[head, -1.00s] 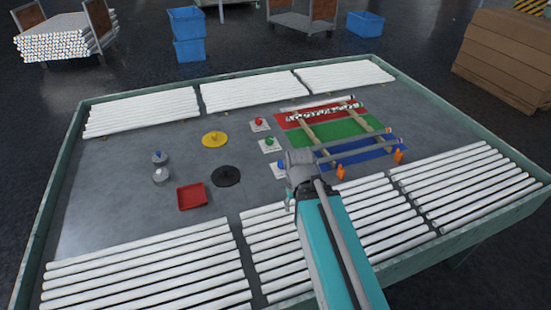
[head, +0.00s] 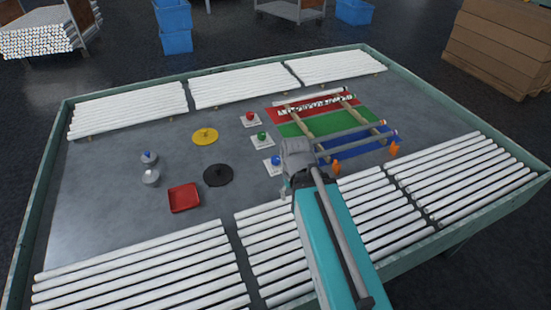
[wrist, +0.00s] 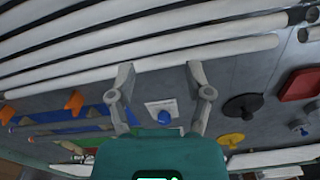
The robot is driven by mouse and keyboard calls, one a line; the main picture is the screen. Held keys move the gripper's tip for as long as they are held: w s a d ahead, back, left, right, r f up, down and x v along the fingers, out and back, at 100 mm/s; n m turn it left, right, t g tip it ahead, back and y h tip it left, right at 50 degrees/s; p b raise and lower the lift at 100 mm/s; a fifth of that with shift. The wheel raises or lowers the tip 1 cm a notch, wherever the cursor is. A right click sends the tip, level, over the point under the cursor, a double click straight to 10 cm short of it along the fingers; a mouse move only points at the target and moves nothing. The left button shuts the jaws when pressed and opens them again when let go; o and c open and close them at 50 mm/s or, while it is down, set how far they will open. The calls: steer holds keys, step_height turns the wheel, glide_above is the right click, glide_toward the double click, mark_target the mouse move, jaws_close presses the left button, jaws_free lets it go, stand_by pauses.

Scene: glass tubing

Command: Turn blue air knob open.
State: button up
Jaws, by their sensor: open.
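The blue air knob (head: 275,160) sits on a white square plate (head: 268,167), just left of my wrist in the head view. In the wrist view the blue knob (wrist: 164,117) and its plate (wrist: 153,104) show between my two fingers, near the teal gripper body. My gripper (wrist: 160,72) is open and empty, fingers spread wide. In the head view my gripper (head: 285,191) is above the table, close to the knob's plate, and the arm hides part of it. I see no contact with the knob.
Green (head: 262,135) and red (head: 250,116) knobs stand in line behind it. A black disc (head: 224,176), yellow disc (head: 206,136) and red tray (head: 184,207) lie to the left. White tubes (head: 130,275) line the front. A wooden rack with orange clips (head: 394,149) is right.

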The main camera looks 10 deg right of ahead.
mark_target(276, 158)
steer(key=shift+o, duration=0.9)
steer(key=shift+w, duration=0.2)
steer(key=w+n, duration=0.4)
steer(key=w, duration=0.4)
steer(key=w+r+n+p, duration=0.1)
steer(key=w+n, duration=0.3)
steer(key=w, duration=0.5)
steer(key=w+r+n+p, duration=0.1)
steer(key=w+n, duration=0.3)
steer(key=w, duration=0.5)
steer(key=shift+w+d+r+n, duration=0.2)
steer(key=shift+n, duration=0.1)
steer(key=shift+w+n, duration=0.4)
steer(key=shift+w, duration=0.2)
steer(key=shift+f, duration=0.15)
step_height(276, 158, down, 14)
steer(key=b, duration=1.3)
steer(key=shift+r, duration=0.25)
